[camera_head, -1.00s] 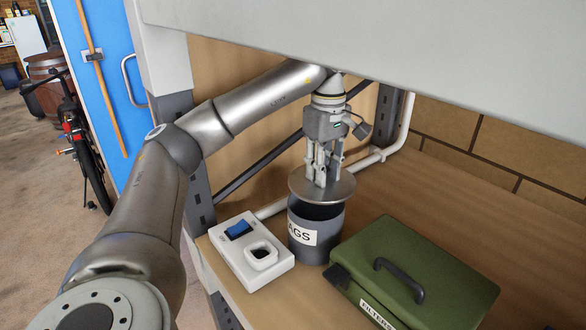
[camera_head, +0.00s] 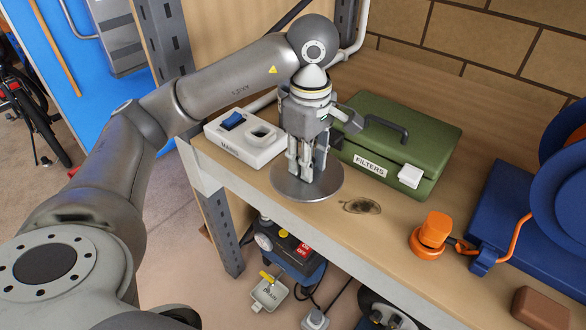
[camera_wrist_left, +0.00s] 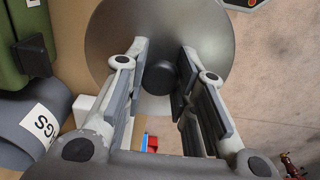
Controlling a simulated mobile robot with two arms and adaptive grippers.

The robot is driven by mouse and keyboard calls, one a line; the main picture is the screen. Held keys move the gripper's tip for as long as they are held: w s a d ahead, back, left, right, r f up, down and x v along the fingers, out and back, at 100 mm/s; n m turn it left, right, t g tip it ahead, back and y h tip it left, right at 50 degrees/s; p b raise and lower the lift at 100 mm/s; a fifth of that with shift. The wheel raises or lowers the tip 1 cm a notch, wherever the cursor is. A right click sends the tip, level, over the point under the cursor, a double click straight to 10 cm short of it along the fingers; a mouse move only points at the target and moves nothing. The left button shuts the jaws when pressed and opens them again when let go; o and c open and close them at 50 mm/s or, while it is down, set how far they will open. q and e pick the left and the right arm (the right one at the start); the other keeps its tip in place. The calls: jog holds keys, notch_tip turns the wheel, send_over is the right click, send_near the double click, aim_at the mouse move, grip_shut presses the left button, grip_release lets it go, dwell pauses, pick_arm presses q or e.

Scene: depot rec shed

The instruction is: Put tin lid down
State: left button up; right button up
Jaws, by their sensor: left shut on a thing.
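The tin lid (camera_head: 292,190) is a flat round grey metal disc with a dark knob, which shows in the wrist view (camera_wrist_left: 160,78). My left gripper (camera_head: 306,176) is shut on the lid's knob, fingers pointing down. In the head view the lid looks roughly level and overlaps the bench's front edge; I cannot tell whether it touches the bench. The grey tin (camera_wrist_left: 22,135) with a label ending in "GS" lies to the left in the wrist view, apart from the lid. In the head view my arm and gripper hide the tin. My right gripper is not in view.
The bench (camera_head: 395,228) holds a white switch box (camera_head: 232,146), a green "FILTERS" box (camera_head: 430,135), a dark ring-shaped mark (camera_head: 360,206), an orange object (camera_head: 432,235), a blue reel unit (camera_head: 500,215) and a brown block (camera_head: 540,308). Bare bench lies right of the lid.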

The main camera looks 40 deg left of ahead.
pick_arm(q)
jog(key=w+a+f, duration=0.2)
jog(key=w+a, duration=0.1)
jog(key=shift+w+a+f, duration=0.1)
jog(key=shift+w+a, duration=0.05)
jog(key=shift+w, duration=0.1)
jog(key=w+a+f, duration=0.1)
jog(key=w+a+f+p, duration=0.1)
jog(key=f, duration=0.1)
jog(key=w+a+f, duration=0.1)
jog(key=shift+a+f, duration=0.15)
jog(key=shift+f, duration=0.2)
jog(key=shift+w+a+f+p, duration=0.3)
jog(key=shift+f+p, duration=0.1)
jog(key=shift+f, duration=0.1)
notch_tip(320, 180, down, 3)
jog(key=shift+a+r+p, duration=0.1)
jog(key=shift+p, duration=0.8)
jog(key=shift+w+f, duration=0.1)
jog(key=shift+f, duration=0.2)
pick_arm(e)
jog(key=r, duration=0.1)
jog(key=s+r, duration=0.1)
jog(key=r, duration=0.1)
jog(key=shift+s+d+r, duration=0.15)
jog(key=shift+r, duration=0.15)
pick_arm(q)
jog(key=shift+f, duration=0.1)
